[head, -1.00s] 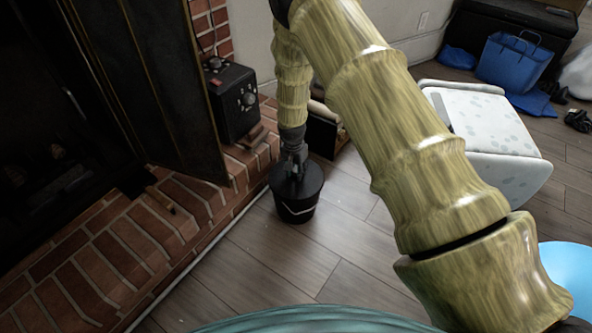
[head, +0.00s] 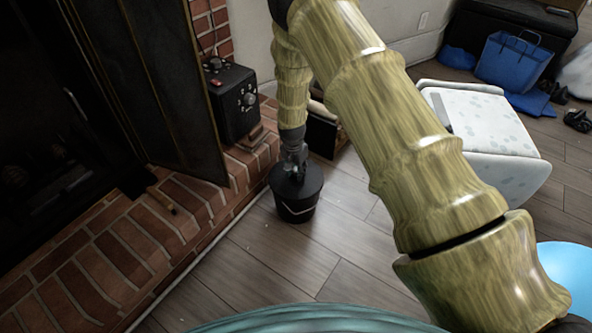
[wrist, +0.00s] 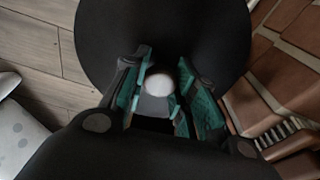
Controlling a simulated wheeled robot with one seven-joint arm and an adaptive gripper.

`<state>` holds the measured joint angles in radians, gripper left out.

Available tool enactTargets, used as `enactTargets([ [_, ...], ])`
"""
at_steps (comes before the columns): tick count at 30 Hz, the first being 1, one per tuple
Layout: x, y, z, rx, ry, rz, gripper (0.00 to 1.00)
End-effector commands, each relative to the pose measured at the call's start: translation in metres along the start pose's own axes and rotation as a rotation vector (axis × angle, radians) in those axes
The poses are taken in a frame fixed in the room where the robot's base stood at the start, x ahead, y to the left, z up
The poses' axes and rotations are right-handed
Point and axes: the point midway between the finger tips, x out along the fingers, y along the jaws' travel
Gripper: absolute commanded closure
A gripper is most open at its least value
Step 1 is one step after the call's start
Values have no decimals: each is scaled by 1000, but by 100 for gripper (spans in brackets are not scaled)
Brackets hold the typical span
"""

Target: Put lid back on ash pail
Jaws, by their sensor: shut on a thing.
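The ash pail (head: 296,211) is a black bucket with a pale wire handle across its front. It stands upright on the floor beside the brick hearth. The round dark lid (head: 312,180) is at the top of the pail, and it fills much of the wrist view (wrist: 215,35). My gripper (head: 294,172) points down over the lid. In the wrist view my gripper's green-padded fingers (wrist: 163,105) are shut on the lid's pale, round-topped knob (wrist: 159,88). I cannot tell whether the lid's rim is fully seated all round.
The brick hearth (head: 95,245) runs along the left, with a dark fire screen (head: 165,90) and a black box with knobs (head: 236,100) on it. A pale spotted seat (head: 490,120) and blue bag (head: 515,60) stand right. Wood floor (head: 270,265) in front is clear.

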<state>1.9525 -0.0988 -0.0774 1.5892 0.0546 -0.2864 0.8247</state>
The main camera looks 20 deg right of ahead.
Motion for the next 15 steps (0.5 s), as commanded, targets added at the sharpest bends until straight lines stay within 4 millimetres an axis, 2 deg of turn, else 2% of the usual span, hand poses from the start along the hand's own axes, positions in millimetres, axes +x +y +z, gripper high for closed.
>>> enactTargets([
  [5,0,0,0,0,0,0,100],
  [6,0,0,0,0,0,0,71],
  [10,0,0,0,0,0,0,47],
  [15,0,0,0,0,0,0,47],
])
